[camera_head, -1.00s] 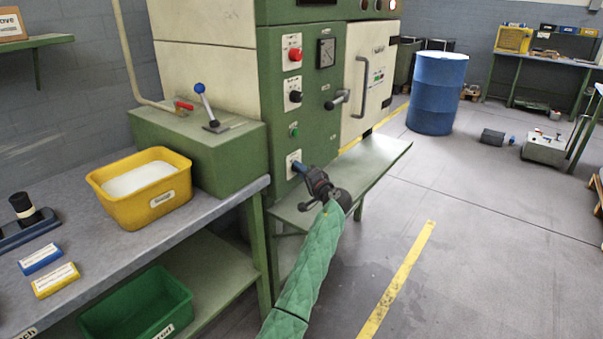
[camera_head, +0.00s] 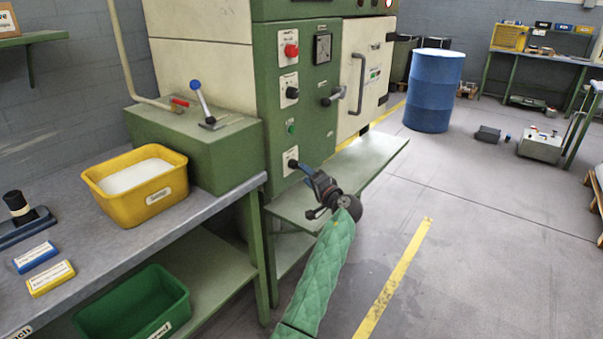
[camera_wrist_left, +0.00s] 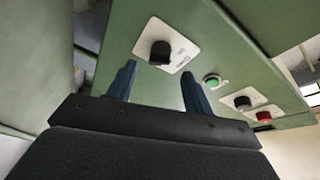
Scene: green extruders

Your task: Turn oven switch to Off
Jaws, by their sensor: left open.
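The green oven cabinet (camera_head: 262,120) has a column of controls on its front panel. The lowest is a black rotary switch (camera_wrist_left: 160,52) on a white plate (camera_head: 290,161), low on the panel. My left gripper (camera_head: 298,165) is in front of this switch. In the left wrist view its two blue fingers (camera_wrist_left: 158,84) are apart, and the black knob shows beyond and between them, not gripped. The knob's label is too blurred to read. Above it are a green button (camera_head: 291,128), another black rotary switch (camera_head: 292,93) and a red knob (camera_head: 291,50). My right gripper is not in view.
A green shelf (camera_head: 375,165) juts out below the panel, close to my left arm. A black lever (camera_head: 333,98) and the white door's handle (camera_head: 358,84) stick out to the right. A workbench with a yellow bin (camera_head: 137,205) stands at the left.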

